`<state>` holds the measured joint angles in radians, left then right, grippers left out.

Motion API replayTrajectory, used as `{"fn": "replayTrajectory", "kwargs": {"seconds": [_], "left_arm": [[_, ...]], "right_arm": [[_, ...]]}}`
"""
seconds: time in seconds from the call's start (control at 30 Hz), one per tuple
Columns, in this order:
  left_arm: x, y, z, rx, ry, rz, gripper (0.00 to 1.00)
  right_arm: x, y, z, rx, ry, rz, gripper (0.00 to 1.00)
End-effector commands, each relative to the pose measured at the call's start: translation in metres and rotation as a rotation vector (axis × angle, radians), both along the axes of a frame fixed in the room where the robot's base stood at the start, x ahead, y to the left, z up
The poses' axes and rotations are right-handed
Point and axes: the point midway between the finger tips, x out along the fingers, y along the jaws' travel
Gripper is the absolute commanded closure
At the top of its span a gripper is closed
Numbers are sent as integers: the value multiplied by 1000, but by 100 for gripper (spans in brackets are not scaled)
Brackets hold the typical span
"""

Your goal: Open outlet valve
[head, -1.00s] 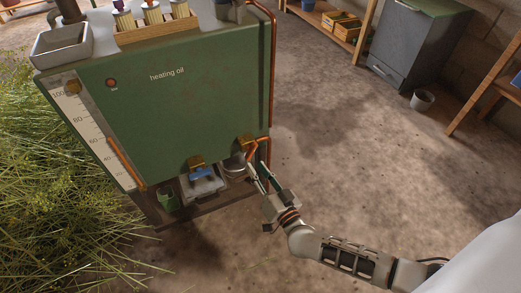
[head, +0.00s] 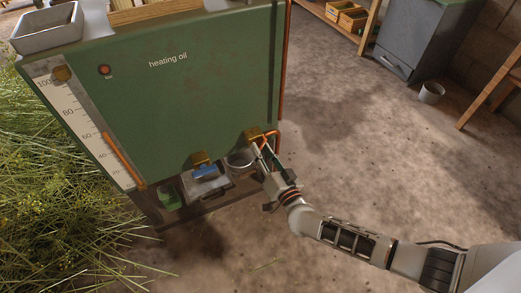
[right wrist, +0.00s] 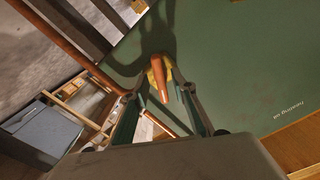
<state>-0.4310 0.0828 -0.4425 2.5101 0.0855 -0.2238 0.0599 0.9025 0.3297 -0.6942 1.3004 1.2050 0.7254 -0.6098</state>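The green tank (head: 190,95) labelled "heating oil" carries two brass fittings low on its front. The left fitting has a blue handle (head: 205,172). The right brass fitting (head: 252,134) has a copper-coloured part, and I cannot tell whether it is a lever or spout. My right gripper (head: 260,147) is just below and in front of the right fitting. In the right wrist view its two fingers (right wrist: 156,97) are open, with the copper part (right wrist: 159,78) between their tips. I cannot tell whether they touch it. My left gripper is not in view.
A metal pot (head: 241,160) and a green cup (head: 170,198) stand below the tank front. A copper pipe (head: 284,65) runs down its right edge. Cut herbs (head: 60,200) lie at left. The floor at right is largely clear, with a bucket (head: 431,93) farther back.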

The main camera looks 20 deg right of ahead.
Motion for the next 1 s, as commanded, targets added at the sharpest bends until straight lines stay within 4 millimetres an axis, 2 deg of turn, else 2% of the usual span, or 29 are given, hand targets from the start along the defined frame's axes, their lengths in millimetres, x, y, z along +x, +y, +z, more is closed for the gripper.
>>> {"fn": "replayTrajectory", "kwargs": {"seconds": [0.37,0.47,0.5,0.77,1.0], "left_arm": [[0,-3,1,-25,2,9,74],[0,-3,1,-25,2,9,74],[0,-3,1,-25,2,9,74],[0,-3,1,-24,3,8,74],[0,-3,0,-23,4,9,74]], "right_arm": [[7,0,1,0,0,1,74],[7,0,1,0,0,1,97],[7,0,1,0,0,1,100],[6,0,0,8,0,0,100],[6,0,0,89,3,0,100]]}}
